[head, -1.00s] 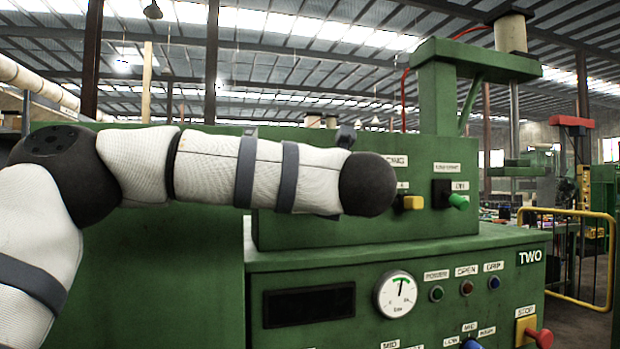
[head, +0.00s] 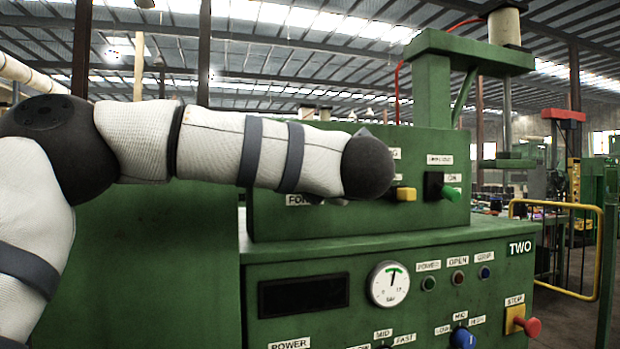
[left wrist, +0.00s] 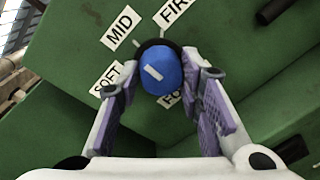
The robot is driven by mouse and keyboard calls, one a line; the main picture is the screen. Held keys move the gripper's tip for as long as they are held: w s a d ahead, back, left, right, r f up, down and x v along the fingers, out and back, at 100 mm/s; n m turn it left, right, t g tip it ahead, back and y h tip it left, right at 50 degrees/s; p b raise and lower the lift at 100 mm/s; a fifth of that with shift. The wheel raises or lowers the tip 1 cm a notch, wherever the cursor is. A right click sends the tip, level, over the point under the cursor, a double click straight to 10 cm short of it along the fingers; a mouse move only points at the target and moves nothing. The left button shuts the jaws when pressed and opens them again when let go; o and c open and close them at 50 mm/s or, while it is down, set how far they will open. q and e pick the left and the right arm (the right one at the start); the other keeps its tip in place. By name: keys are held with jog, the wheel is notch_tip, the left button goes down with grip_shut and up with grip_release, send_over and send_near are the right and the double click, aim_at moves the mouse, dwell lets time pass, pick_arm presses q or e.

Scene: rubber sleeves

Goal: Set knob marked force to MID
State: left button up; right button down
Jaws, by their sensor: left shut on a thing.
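The force knob (left wrist: 160,73) is blue with a white line on top, in the left wrist view. The labels SOFT (left wrist: 107,80), MID (left wrist: 120,27) and FIRM (left wrist: 173,11) stand around it; a partly hidden label starting FO is beneath it. The white line slants to the upper left, roughly toward MID. My left gripper (left wrist: 164,88) is shut on the knob, one finger on each side. In the head view my left arm hides the knob and gripper; part of the force label (head: 300,199) shows below the arm. My right gripper is not in view.
A yellow switch (head: 405,194) and a green switch (head: 450,193) are right of my wrist. Below are a gauge (head: 389,284), a dark display (head: 304,294), another blue knob (head: 463,338) and a red stop button (head: 528,326). A yellow rail (head: 575,205) stands at right.

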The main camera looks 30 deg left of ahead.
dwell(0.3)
pick_arm(q)
jog(key=o, duration=1.2)
jog(key=shift+c, duration=0.2)
jog(key=v, duration=1.2)
jog(key=shift+f, duration=0.1)
